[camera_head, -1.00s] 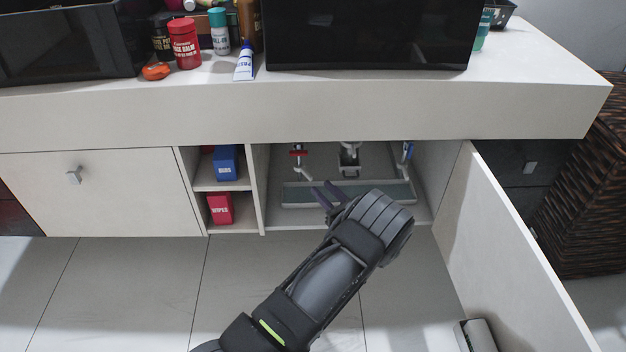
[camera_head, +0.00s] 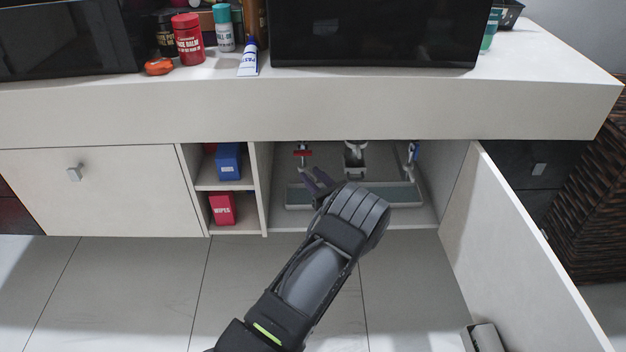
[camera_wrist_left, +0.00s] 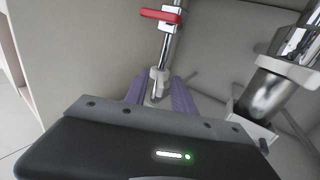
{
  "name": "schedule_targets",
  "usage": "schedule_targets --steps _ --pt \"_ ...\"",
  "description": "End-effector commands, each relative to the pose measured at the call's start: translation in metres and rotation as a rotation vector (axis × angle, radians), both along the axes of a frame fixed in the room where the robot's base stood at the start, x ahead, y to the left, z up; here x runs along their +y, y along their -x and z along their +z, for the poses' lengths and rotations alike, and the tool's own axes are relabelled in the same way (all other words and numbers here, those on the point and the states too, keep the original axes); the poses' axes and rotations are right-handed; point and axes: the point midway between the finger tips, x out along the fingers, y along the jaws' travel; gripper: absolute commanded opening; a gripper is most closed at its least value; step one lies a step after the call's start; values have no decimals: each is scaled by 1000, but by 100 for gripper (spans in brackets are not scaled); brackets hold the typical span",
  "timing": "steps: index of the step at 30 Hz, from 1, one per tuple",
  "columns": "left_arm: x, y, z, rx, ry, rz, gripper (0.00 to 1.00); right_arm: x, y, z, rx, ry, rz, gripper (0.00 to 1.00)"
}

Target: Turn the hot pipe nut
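The hot pipe with a red valve handle (camera_head: 302,153) stands inside the open cabinet, at the left of the sink plumbing. In the left wrist view the red handle (camera_wrist_left: 163,15) is at the top, and a pale grey nut (camera_wrist_left: 158,80) sits lower on the chrome pipe. My left gripper (camera_head: 312,174) reaches into the cabinet. In the left wrist view its purple fingers (camera_wrist_left: 158,92) are open, one on each side of the nut's lower end. I cannot tell whether they touch it. My right gripper is not in view.
A wider chrome drain pipe (camera_wrist_left: 268,92) is close to the right of the fingers. A blue-handled valve (camera_head: 412,152) is at the cabinet's right. The open door (camera_head: 510,240) stands to the right. Shelves with a blue box (camera_head: 228,162) and red wipes box (camera_head: 222,209) are left.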

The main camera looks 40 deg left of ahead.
Motion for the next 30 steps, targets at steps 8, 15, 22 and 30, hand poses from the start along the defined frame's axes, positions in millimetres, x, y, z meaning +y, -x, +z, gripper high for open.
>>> schedule_targets --steps 8,15,22,30 --pt "0 0 0 0 0 0 25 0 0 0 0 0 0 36" --pt "0 0 0 0 0 -1 6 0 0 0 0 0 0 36" --pt "-1 0 0 0 0 -1 0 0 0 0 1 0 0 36" --pt "-1 0 0 0 0 -1 0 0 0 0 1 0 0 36"
